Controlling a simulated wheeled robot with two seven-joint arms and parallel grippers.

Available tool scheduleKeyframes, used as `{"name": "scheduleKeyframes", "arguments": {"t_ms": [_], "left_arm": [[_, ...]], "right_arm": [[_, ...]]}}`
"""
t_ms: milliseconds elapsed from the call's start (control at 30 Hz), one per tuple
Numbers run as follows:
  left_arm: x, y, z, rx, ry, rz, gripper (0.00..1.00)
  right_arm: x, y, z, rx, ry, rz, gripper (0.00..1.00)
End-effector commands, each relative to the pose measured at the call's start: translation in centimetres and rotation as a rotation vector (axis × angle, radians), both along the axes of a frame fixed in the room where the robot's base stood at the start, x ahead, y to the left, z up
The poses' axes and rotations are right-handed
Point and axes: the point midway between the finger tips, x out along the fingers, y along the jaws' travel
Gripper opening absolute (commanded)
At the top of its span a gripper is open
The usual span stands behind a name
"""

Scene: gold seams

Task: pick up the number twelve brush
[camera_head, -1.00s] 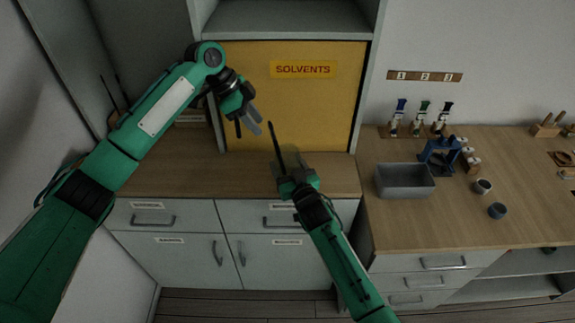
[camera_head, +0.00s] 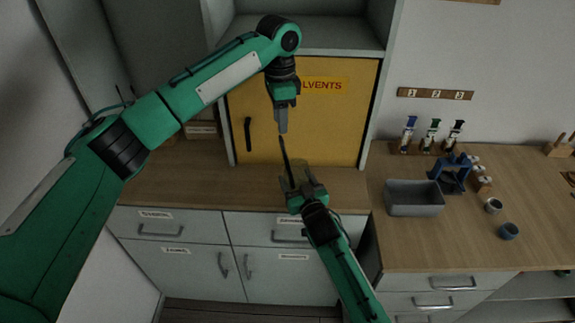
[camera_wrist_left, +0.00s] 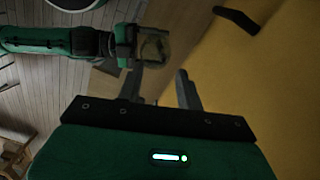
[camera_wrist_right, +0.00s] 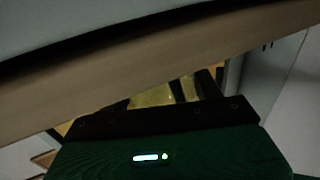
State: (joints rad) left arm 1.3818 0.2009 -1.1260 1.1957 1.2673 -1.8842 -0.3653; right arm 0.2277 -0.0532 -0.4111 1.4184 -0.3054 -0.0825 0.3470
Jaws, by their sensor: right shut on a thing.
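A slim dark brush (camera_head: 285,157) stands up, slightly tilted, out of a clear yellowish jar (camera_head: 292,177). No number on it is readable. My right gripper (camera_head: 304,192) is shut on the jar and holds it in front of the yellow cabinet door. The jar also shows in the left wrist view (camera_wrist_left: 154,46) and, in part, in the right wrist view (camera_wrist_right: 150,96). My left gripper (camera_head: 282,127) points down just above the brush's top end and is empty. Its fingers stand apart in the left wrist view (camera_wrist_left: 162,88). I cannot tell whether it touches the brush.
The yellow solvents cabinet (camera_head: 330,125) stands shut behind both grippers, with a dark handle (camera_head: 248,134). The left counter (camera_head: 180,187) looks mostly clear.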

Motion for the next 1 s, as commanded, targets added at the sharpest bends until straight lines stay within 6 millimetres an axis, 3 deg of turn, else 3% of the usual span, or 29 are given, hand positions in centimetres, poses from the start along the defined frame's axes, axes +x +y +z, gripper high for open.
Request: {"name": "scheduleKeyframes", "arguments": {"t_ms": [100,367,700,1000], "left_arm": [[-0.1,0.0,-2.2,0.000,0.002,-0.001,0.36],[-0.1,0.0,-4.5,-0.002,0.000,-0.001,0.36],[0.2,-0.1,-8.9,-0.003,0.000,-0.002,0.36],[0.2,-0.2,-9.3,-0.003,0.000,-0.002,0.34]], "right_arm": [[0.0,0.0,0.0,0.001,0.000,0.000,0.36],[0.0,0.0,0.0,0.000,0.000,0.000,0.36],[0.0,0.0,0.0,0.000,0.000,0.000,0.36],[0.0,0.0,0.0,0.000,0.000,0.000,0.36]]}}
